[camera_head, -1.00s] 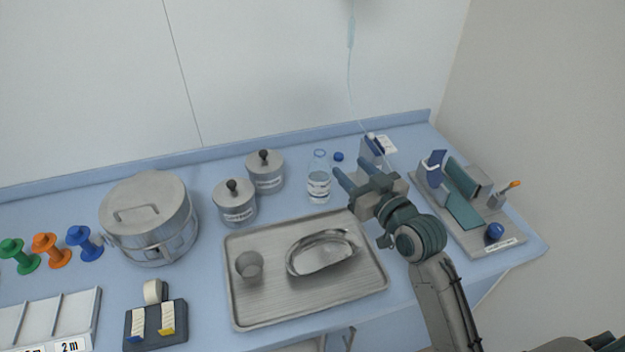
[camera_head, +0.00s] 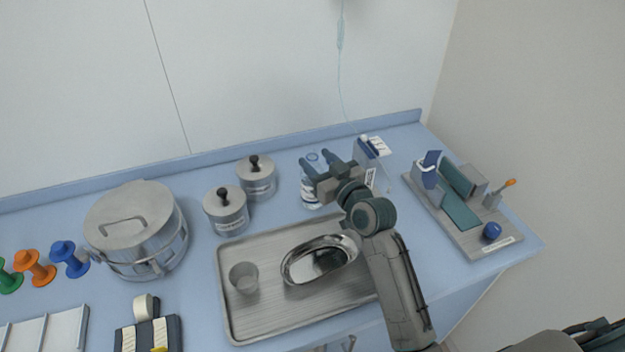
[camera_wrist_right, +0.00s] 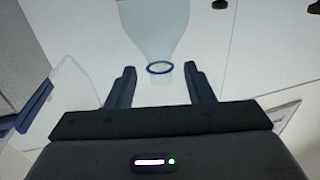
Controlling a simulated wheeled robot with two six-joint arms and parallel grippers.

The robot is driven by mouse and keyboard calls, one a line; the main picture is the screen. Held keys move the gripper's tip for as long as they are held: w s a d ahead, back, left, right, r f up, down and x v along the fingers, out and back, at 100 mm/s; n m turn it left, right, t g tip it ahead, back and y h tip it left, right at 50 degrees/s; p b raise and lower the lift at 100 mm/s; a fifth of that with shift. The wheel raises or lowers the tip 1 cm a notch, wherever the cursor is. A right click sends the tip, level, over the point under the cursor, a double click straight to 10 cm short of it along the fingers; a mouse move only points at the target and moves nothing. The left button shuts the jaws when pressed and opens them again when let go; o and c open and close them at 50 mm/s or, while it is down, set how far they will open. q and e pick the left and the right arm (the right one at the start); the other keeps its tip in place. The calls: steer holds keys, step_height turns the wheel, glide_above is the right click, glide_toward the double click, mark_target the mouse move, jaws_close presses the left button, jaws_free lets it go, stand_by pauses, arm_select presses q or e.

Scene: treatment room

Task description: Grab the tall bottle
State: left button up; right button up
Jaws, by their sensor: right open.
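The tall bottle (camera_head: 309,190) is clear with a white label and stands upright on the blue counter behind the metal tray. My right gripper (camera_head: 317,161) is open at the bottle's upper part and partly covers it in the head view. In the right wrist view, a clear tapering body with a blue ring, which looks like the bottle (camera_wrist_right: 160,35), shows just beyond and between the two open fingers (camera_wrist_right: 161,86). I cannot tell whether a finger touches it. My left gripper is not in view.
The metal tray (camera_head: 235,325) holds a cup (camera_head: 244,278) and a kidney dish (camera_head: 318,262). Two lidded canisters (camera_head: 226,212) (camera_head: 257,180) stand left of the bottle. A box (camera_head: 371,152) and a grey stand (camera_head: 470,238) are to the right. A thin drip line (camera_head: 342,80) hangs behind.

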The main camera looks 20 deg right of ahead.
steer(key=shift+x, duration=1.3)
steer(key=shift+s, duration=0.1)
jaws_close()
steer(key=shift+r, duration=0.1)
